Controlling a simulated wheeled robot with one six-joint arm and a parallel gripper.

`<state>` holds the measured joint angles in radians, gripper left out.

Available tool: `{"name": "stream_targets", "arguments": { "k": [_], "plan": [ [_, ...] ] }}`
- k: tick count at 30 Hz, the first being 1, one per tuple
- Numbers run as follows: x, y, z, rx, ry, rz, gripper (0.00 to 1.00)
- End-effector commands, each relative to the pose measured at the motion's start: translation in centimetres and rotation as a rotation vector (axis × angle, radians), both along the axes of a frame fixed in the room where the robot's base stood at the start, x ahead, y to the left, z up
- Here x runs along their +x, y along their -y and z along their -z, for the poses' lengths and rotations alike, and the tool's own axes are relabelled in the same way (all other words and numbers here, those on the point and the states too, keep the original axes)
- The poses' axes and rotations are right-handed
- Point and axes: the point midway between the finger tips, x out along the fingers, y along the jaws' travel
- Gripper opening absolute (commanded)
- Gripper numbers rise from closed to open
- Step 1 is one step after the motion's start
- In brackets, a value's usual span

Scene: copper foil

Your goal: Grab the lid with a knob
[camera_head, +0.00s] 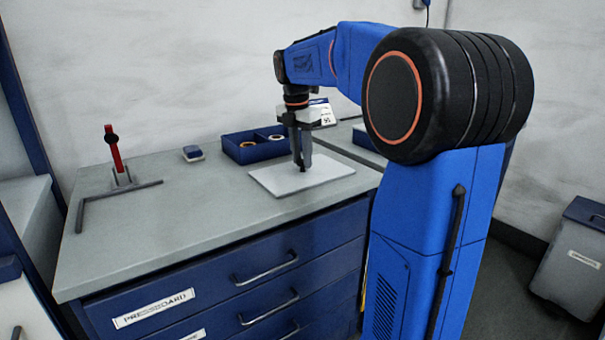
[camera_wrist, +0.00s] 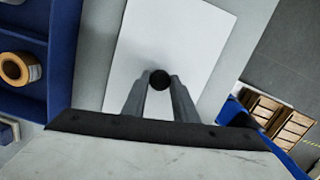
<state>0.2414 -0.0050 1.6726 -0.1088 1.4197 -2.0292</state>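The lid (camera_head: 285,184) is a flat white rectangular plate lying on the grey bench top near its right end. It also shows in the wrist view (camera_wrist: 185,35), with a small round black knob (camera_wrist: 158,80) on it. My gripper (camera_head: 303,166) points straight down over the lid, with its fingertips at the knob. In the wrist view my gripper's fingers (camera_wrist: 160,80) stand on either side of the knob, with little or no gap visible. I cannot tell whether they press on it. The fingers partly hide the knob in the head view.
A blue divided tray (camera_head: 245,153) with tape rolls stands just behind and left of the lid. A small blue-grey block (camera_head: 193,153) lies further left. The front left bench top is clear.

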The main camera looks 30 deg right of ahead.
Motion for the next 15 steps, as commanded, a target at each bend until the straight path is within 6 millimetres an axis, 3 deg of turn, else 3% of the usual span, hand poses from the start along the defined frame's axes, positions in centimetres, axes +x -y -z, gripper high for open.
{"name": "stream_targets", "arguments": {
  "k": [11,15],
  "plan": [
    [0.0,0.0,-0.1,0.0,0.001,0.0,0.0],
    [0.1,0.0,-1.0,-0.001,0.002,0.0,0.0]
  ]
}}
